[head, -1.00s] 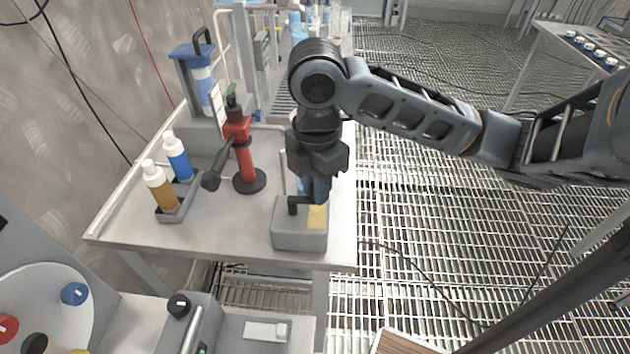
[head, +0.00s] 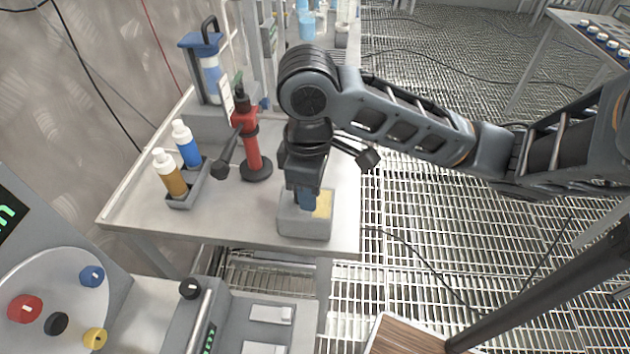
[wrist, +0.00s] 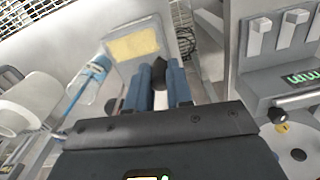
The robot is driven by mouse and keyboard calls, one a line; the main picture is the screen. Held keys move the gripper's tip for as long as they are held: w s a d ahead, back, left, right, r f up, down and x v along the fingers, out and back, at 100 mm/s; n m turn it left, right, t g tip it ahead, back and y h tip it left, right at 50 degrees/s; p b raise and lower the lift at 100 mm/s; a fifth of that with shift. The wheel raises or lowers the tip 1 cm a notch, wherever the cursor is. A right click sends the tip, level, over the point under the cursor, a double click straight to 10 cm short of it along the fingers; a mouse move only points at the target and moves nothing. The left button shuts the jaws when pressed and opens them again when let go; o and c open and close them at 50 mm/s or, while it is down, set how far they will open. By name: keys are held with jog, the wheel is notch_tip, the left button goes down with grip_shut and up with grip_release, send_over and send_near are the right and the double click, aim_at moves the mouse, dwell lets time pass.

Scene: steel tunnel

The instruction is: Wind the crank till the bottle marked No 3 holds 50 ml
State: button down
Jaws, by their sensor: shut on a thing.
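My gripper (head: 308,197) points down at the pump-like grey box (head: 303,228) on the table's front right corner. The box has a yellow patch (head: 322,206) on top, which also shows in the wrist view (wrist: 133,45). In the wrist view my blue fingers (wrist: 158,85) are closed around a black knob (wrist: 159,70), seemingly the crank's handle. The rest of the crank is hidden by the gripper. A clear bottle (wrist: 90,82) with blue on it lies left of the fingers in the wrist view. Its number and level cannot be read.
A red stand (head: 251,150) with a black lever is left of my gripper. A tray (head: 190,196) holds a brown bottle (head: 170,175) and a blue bottle (head: 187,144). A blue-topped device (head: 205,65) stands behind. A control panel (head: 60,300) with knobs is front left.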

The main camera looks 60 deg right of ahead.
jog(key=m, duration=0.1)
jog(key=w+a+m+p, duration=0.1)
jog(key=m, duration=0.1)
jog(key=shift+a+r+m, duration=0.1)
jog(key=shift+r+m, duration=0.05)
jog(key=shift+m, duration=0.15)
jog(key=shift+w+a+m+p, duration=0.15)
jog(key=shift+w+m+p, duration=0.15)
jog(key=shift+m+p, duration=0.45)
jog(key=shift+w+a+m+p, duration=0.15)
jog(key=shift+w+m+p, duration=0.15)
jog(key=shift+m, duration=0.75)
jog(key=c, duration=1)
grip_release()
notch_tip(320, 180, up, 8)
jog(key=shift+f, duration=0.2)
